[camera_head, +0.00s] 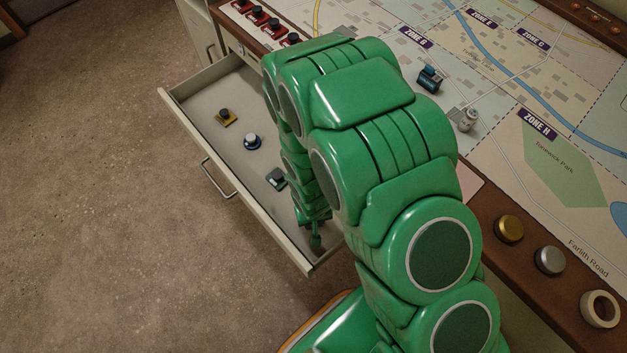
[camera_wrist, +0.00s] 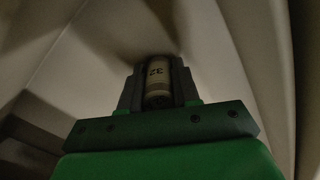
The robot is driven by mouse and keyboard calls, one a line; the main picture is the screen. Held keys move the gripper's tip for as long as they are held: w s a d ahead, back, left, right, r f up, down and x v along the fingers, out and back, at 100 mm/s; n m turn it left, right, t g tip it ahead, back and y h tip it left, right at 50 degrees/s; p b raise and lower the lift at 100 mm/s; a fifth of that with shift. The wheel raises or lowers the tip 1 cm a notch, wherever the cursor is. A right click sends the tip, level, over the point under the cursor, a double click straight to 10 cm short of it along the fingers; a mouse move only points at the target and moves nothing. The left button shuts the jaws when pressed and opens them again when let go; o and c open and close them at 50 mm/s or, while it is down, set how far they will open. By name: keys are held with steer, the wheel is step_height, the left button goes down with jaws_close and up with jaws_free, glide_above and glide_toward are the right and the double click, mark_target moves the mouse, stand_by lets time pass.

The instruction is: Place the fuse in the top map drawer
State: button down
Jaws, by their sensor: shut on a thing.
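The map drawer (camera_head: 195,98) stands pulled out below the map table in the head view. My gripper (camera_head: 316,241) points down at the drawer's near end, partly hidden by my green arm. In the wrist view my gripper (camera_wrist: 158,82) is shut on the fuse (camera_wrist: 158,96), a pale cylinder marked "32". Pale drawer surfaces surround it there. I cannot tell whether the fuse touches the drawer floor. The fuse is not clearly visible in the head view.
On the map lie a blue block (camera_head: 429,79) and a small pale cylinder (camera_head: 468,119). A tape roll (camera_head: 600,309) lies on the table edge.

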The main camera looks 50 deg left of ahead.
steer(key=shift+f, duration=0.1)
steer(key=c, duration=0.8)
jaws_free()
steer(key=shift+r, duration=6.15)
